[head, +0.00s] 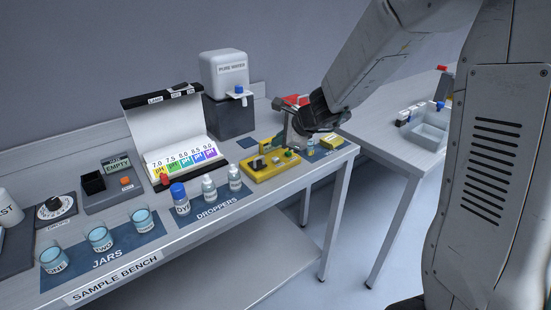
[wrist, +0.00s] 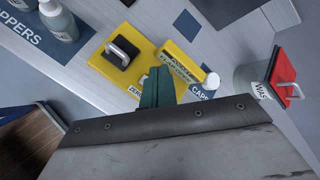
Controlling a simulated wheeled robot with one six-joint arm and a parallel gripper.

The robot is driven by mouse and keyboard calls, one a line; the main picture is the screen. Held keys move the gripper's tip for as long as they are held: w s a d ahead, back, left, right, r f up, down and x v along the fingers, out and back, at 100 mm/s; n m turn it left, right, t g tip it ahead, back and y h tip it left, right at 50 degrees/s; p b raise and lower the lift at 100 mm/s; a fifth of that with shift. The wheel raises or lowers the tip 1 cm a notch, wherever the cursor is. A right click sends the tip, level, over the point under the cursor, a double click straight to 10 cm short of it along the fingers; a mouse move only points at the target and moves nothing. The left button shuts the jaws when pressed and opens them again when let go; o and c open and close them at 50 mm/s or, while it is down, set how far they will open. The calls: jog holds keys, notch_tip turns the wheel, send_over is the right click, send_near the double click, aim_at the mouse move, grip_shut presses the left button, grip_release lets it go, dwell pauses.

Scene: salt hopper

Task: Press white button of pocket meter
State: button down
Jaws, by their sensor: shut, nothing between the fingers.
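The pocket meter (wrist: 180,68) is a narrow yellow block with dark lettering in the wrist view. A round white piece (wrist: 211,80) shows at its right end; I cannot tell for sure whether it is the white button. My gripper (wrist: 157,88) is shut and empty, its dark green fingers close to the meter's lower left side. I cannot tell whether they touch it. In the head view my gripper (head: 288,145) hangs above the right part of the bench, and I cannot clearly pick out the meter there.
A yellow plate (head: 260,172) with a handled black block (wrist: 122,52) lies beside my gripper. A red-lidded waste container (wrist: 284,75) stands close by. Dropper bottles (head: 208,188) stand left, the pure water tank (head: 223,75) behind. Another yellow block (head: 331,142) lies right.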

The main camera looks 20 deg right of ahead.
jog(key=shift+f, duration=1.2)
jog(key=shift+f, duration=0.15)
dwell(1.1)
jog(key=shift+f, duration=0.3)
jog(key=shift+f, duration=0.5)
dwell(0.6)
jog(key=shift+r, duration=0.95)
jog(key=shift+r, duration=2.55)
